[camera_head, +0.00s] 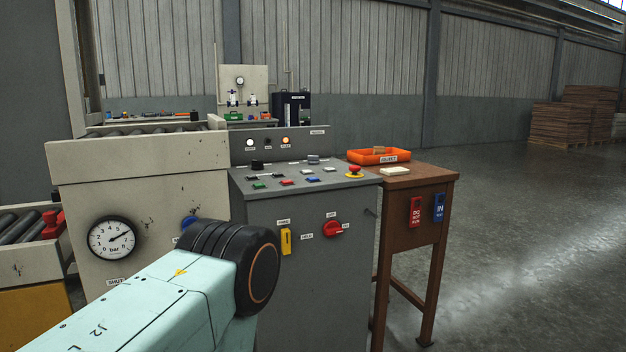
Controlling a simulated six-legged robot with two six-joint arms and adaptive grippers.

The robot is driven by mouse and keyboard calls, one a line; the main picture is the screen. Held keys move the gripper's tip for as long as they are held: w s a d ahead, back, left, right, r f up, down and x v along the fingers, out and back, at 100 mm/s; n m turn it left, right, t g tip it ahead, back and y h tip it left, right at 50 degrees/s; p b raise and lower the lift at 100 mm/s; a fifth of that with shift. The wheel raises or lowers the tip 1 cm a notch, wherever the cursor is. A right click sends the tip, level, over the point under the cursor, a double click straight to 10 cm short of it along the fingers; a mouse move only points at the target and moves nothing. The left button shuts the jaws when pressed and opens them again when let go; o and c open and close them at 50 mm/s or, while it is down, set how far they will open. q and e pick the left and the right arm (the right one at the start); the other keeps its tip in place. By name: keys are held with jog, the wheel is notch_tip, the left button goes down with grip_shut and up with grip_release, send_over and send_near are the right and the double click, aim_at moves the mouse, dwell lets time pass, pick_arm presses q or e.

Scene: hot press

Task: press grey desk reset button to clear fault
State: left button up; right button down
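The grey control desk (300,240) stands in the middle of the view. Its sloping top carries several small labelled buttons: green (258,185), red (288,182) and blue (312,180) ones along the front. A grey raised control (313,159) sits toward the back right of the top. The labels are too small to read, so I cannot tell for sure which is the reset button. On the desk's upright panel a white lamp (250,143) and an orange lamp (285,141) are lit. Neither of my grippers is in view; a mint arm link of mine fills the lower left foreground.
A red mushroom button (354,171) on yellow is at the desk's right corner. The front has a yellow handle (286,241) and a red rotary switch (332,229). A wooden table (420,180) with an orange tray (365,157) stands right. Floor further right is clear.

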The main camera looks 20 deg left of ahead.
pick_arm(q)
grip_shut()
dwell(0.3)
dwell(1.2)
